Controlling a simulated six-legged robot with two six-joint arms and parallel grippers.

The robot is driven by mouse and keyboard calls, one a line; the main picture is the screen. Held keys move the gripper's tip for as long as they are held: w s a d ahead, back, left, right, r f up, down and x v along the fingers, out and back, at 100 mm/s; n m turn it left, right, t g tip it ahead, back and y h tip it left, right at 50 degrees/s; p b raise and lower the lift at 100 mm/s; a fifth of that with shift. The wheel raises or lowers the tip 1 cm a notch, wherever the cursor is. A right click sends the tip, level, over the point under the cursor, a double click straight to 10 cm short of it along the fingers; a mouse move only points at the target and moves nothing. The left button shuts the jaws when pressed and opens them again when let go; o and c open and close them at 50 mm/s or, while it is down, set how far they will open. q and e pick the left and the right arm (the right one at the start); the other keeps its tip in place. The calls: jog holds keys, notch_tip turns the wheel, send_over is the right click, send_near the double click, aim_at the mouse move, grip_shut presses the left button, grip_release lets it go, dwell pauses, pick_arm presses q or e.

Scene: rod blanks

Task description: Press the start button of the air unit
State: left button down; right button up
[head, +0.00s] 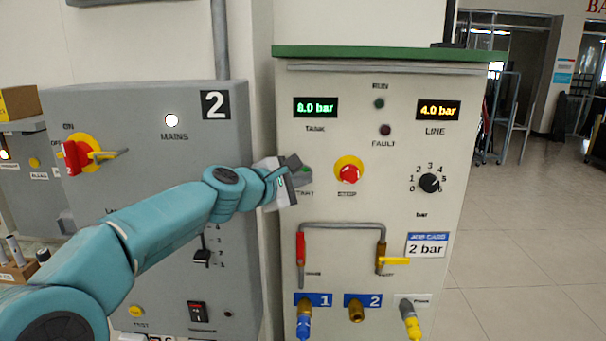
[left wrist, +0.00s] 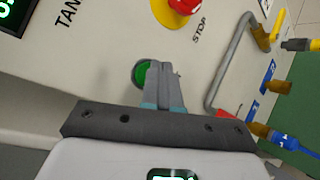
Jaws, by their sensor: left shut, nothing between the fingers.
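The air unit (head: 330,140) is a cream cabinet with a green top. Its green start button (left wrist: 140,73) shows in the left wrist view, partly hidden behind my left gripper's fingers. In the head view only a sliver of the start button (head: 306,169) shows beside the fingers, and its label is partly covered. My left gripper (head: 292,180) is shut and empty, its fingertips over or close beside the button; I cannot tell whether they touch it. It also shows in the left wrist view (left wrist: 163,72). My right gripper is not in view.
A red stop button (head: 348,174) on a yellow ring sits just right of the start button. Below are a pipe with red (head: 300,248) and yellow (head: 392,261) valve handles. A grey mains cabinet (head: 150,110) stands left. Open floor lies right.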

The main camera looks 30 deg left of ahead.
pick_arm(q)
jog(key=shift+w+a, duration=0.1)
jog(key=shift+w, duration=0.05)
jog(key=shift+w+a+r, duration=0.15)
jog(key=shift+w+r, duration=0.05)
jog(key=shift+w, duration=0.05)
dwell(1.4)
jog(key=shift+s+f+b, duration=0.3)
jog(key=shift+s+f, duration=0.05)
jog(key=shift+s, duration=0.2)
